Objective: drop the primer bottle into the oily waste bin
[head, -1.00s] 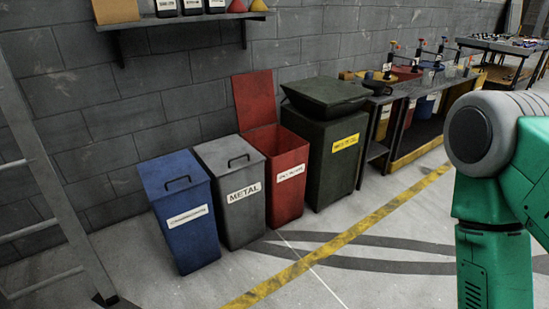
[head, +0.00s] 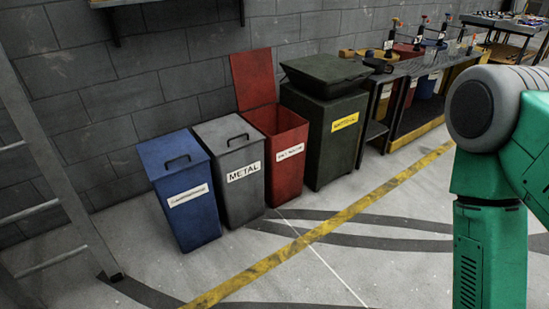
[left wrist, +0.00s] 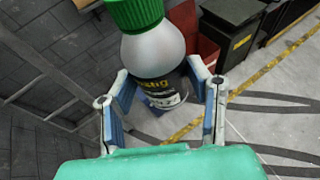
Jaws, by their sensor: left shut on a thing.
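My left gripper (left wrist: 160,82) is shut on the primer bottle (left wrist: 153,50) in the left wrist view. The bottle has a pale body, a green ribbed cap and a black label with yellow lettering. The floor and bins show well beyond it. The red bin (head: 287,165) stands against the wall in the head view, its lid raised at the back and a white label on its front that is hard to read. Part of it shows behind the bottle in the left wrist view (left wrist: 206,48). My left gripper is outside the head view. My right gripper is not seen.
A blue bin (head: 187,206) and a grey METAL bin (head: 233,192) stand left of the red one, both closed. A dark green bin (head: 328,155) stands right of it. A metal ladder (head: 60,185) is at left. The floor in front is clear, with a yellow line (head: 330,226).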

